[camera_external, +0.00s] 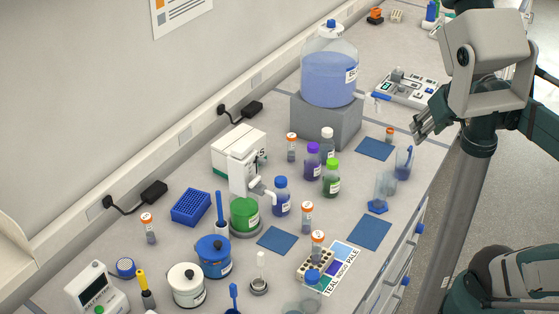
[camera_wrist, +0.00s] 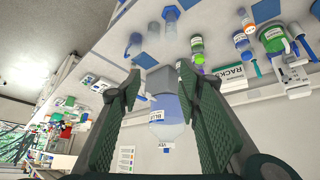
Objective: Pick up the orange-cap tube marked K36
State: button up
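Several orange-cap tubes stand on the bench. One is near the white dispenser (camera_external: 292,148), one by the cable at left (camera_external: 149,230), one in the middle (camera_external: 307,217), one at the sample rack (camera_external: 318,246), and a small one near my gripper (camera_external: 389,135). Their labels are too small to read, so I cannot tell which is K36. My gripper (camera_external: 421,125) is raised at the bench's right side, apart from all tubes. In the wrist view, its fingers (camera_wrist: 158,72) are spread with nothing between them. An orange-cap tube (camera_wrist: 241,41) shows there at upper right.
A large blue carboy (camera_external: 329,75) stands on a grey block (camera_external: 325,120). Purple-cap (camera_external: 313,162), green-cap (camera_external: 331,180) and blue-cap (camera_external: 281,197) bottles crowd the middle. Glassware (camera_external: 385,186) stands near the front edge. Dark blue mats (camera_external: 370,234) lie bare.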

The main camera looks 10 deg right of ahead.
jog(key=w+a+r+n+g, duration=0.1)
jog(key=w+a+r+n, duration=0.15)
jog(key=w, duration=0.35)
jog(key=w+a+r+n+g, duration=0.1)
jog(key=w+a+r+n, duration=0.1)
jog(key=w+r, duration=0.3)
jog(key=n+g, duration=0.5)
jog(key=n, duration=0.8)
send_over(292, 136)
notch_tip(292, 136, down, 9)
jog(key=shift+m, duration=0.25)
notch_tip(292, 136, down, 29)
jog(key=shift+r+b, duration=0.15)
jog(key=shift+b, duration=0.25)
jog(key=shift+w+f, duration=0.1)
jog(key=shift+f, duration=1.2)
jog(key=shift+f, duration=0.1)
